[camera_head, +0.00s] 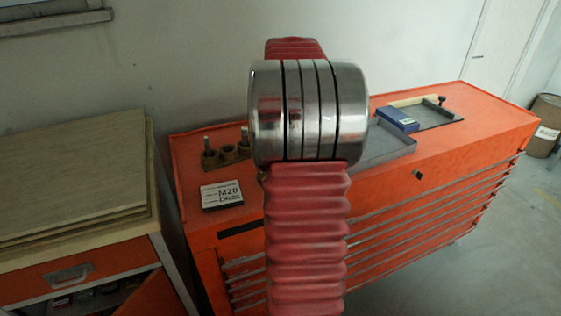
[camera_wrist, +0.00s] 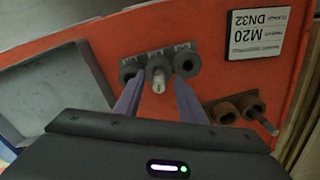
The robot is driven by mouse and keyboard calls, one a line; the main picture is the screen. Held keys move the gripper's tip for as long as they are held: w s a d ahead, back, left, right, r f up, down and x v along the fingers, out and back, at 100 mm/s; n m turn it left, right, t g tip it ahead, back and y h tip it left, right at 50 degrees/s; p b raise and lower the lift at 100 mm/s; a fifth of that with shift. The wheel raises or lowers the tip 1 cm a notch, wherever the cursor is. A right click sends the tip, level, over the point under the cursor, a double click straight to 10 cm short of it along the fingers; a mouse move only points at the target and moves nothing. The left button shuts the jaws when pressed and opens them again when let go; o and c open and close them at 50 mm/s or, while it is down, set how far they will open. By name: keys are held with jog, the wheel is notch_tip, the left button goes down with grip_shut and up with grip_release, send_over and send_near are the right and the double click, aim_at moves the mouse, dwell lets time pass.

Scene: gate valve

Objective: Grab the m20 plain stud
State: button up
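In the wrist view, a light metal stud (camera_wrist: 159,77) stands in the middle of a grey holder with a ring-shaped socket (camera_wrist: 187,62) on each side. My gripper (camera_wrist: 156,92) is open, its two purple fingers pointing toward the holder, one on either side of the stud in the picture. I see no contact; the depth is hard to tell. Another stud (camera_wrist: 267,124) sits by brown sockets (camera_wrist: 223,112) to the right. I cannot read which stud is marked plain. In the head view, my arm hides the grey holder and gripper; the brown sockets (camera_head: 209,157) show at its left.
A label card (camera_wrist: 255,42) reading M20 DN32 lies on the orange cabinet top (camera_head: 460,135), also seen in the head view (camera_head: 222,194). A grey tray (camera_head: 392,147) and a blue box (camera_head: 397,118) lie to the right. A wooden-topped bench (camera_head: 70,180) stands at left.

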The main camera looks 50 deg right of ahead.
jog(key=shift+c, duration=0.5)
grip_shut()
jog(key=shift+r, duration=0.15)
notch_tip(320, 180, up, 10)
jog(key=shift+f, duration=0.1)
dwell(0.6)
